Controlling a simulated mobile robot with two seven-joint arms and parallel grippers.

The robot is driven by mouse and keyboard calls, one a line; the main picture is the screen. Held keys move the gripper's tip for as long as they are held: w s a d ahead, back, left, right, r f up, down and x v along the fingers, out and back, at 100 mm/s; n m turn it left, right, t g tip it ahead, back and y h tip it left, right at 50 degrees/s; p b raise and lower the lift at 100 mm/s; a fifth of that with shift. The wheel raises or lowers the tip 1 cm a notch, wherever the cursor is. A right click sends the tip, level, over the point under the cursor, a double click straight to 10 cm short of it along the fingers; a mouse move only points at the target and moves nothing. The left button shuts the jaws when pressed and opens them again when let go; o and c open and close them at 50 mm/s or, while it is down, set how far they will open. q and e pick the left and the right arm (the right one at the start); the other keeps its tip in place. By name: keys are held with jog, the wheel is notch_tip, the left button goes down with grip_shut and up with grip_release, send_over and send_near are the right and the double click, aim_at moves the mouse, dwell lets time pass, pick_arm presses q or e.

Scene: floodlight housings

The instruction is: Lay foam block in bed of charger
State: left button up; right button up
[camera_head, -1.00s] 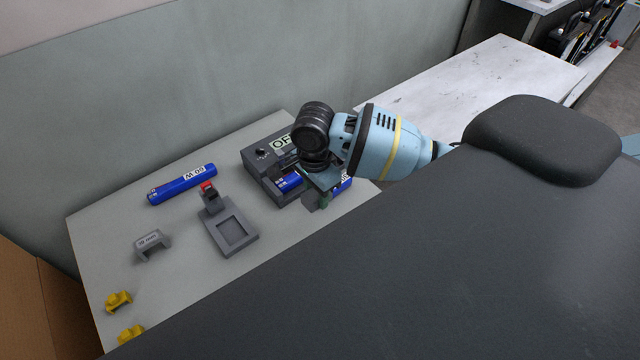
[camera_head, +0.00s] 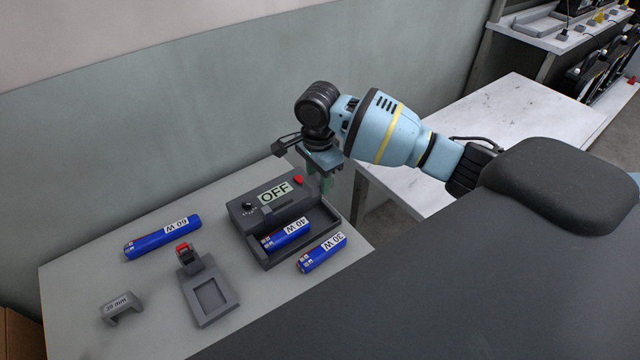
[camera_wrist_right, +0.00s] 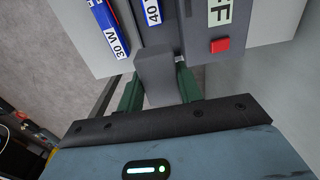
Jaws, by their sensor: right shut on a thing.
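The charger (camera_head: 258,183) is a grey box on the table with an OFF label and a red button. It also shows in the right wrist view (camera_wrist_right: 192,45). Its walled bed (camera_head: 322,215) runs along the front, and a blue 40 W battery (camera_head: 287,234) lies in it. My right gripper (camera_head: 326,184) is beside the charger's back right corner. In the right wrist view, its green fingers are shut on a plain grey block (camera_wrist_right: 155,78), apparently the foam block. In the head view the block is hard to make out. My left gripper is not in view.
A blue 30 W battery (camera_head: 322,253) lies in front of the charger, a 60 W one (camera_head: 162,238) to its left. A grey holder with a red part (camera_head: 198,285) and a 20 mm grey piece (camera_head: 121,308) stand front left. A white table (camera_head: 500,125) is behind right.

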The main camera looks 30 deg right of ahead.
dwell(0.4)
send_near(319, 220)
jog(key=shift+f+b, duration=0.35)
jog(key=shift+f, duration=1.15)
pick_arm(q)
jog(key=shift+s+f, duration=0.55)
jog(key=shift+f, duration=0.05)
pick_arm(e)
jog(key=shift+f, duration=0.35)
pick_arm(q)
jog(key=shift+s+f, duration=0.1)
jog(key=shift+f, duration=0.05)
pick_arm(e)
jog(key=shift+f, duration=1.5)
jog(key=o, duration=1)
